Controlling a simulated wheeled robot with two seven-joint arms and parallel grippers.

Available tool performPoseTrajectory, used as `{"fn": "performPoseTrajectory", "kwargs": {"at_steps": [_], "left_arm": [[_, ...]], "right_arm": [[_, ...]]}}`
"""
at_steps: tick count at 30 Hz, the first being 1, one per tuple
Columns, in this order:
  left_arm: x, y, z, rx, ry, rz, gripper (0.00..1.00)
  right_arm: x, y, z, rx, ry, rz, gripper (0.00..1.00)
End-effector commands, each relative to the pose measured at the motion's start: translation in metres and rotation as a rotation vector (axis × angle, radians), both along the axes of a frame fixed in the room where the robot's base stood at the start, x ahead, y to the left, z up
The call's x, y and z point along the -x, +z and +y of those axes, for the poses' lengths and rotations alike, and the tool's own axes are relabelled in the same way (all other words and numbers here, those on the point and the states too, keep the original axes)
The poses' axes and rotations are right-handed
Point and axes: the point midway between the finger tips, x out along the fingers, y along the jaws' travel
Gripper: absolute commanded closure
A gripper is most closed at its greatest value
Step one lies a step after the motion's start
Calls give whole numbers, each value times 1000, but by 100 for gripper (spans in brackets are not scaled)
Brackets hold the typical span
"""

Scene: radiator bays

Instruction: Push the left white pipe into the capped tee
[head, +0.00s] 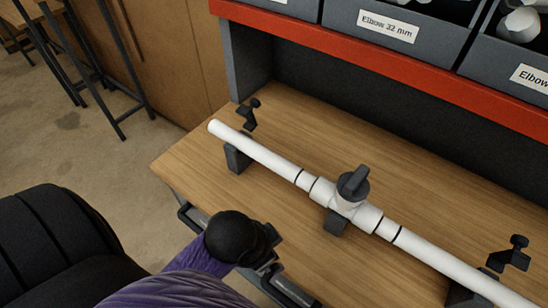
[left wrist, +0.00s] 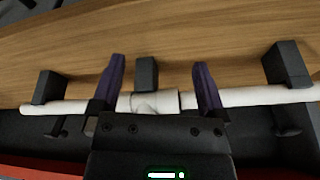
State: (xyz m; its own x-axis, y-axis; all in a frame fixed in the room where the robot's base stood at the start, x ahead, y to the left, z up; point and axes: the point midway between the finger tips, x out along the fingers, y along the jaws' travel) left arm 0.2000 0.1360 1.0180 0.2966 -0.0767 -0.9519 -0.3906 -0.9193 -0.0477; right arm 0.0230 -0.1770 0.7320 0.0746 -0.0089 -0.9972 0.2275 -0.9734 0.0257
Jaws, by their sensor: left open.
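The left white pipe (head: 255,150) runs from its free end at the upper left to the tee, with a dark ring near its tee end. The white tee (head: 348,207) has a dark grey cap (head: 354,184) on top. White pipe shows between the ring and the tee. My left gripper (head: 272,262) is in front of the pipe line, near the bench's front edge, apart from it. In the left wrist view the open purple fingers (left wrist: 159,65) frame the tee (left wrist: 158,100), with the left pipe (left wrist: 250,96) to the right. My right gripper is not in view.
The right white pipe (head: 450,265) leaves the tee to the right. Dark supports (head: 237,157) carry the line, with black clamps (head: 248,112) behind. Grey labelled bins (head: 372,28) sit on a red-edged shelf (head: 400,78). Bare wooden bench (head: 190,155) lies around.

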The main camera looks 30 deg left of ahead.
Motion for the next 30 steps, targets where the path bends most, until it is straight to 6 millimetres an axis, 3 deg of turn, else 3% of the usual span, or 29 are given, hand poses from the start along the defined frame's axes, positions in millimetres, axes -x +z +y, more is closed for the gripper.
{"fn": "performPoseTrajectory", "kwargs": {"at_steps": [8, 11, 16, 18, 21, 23, 30], "left_arm": [[-71, -1, 3, -122, -563, -27, 6], [-101, 8, 20, -196, -774, -18, 6], [-155, 43, 73, -321, -1069, 20, 6], [-168, 59, 93, -348, -1140, 33, 6], [-177, 69, 106, -360, -1188, 37, 6], [-179, 64, 108, -359, -1197, 37, 6], [-189, 6, 106, -358, -1197, 37, 6]], "right_arm": [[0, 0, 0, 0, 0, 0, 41], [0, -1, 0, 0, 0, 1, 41], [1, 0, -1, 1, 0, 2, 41], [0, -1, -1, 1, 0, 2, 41], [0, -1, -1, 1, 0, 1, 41], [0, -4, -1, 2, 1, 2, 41], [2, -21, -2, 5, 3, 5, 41]]}}
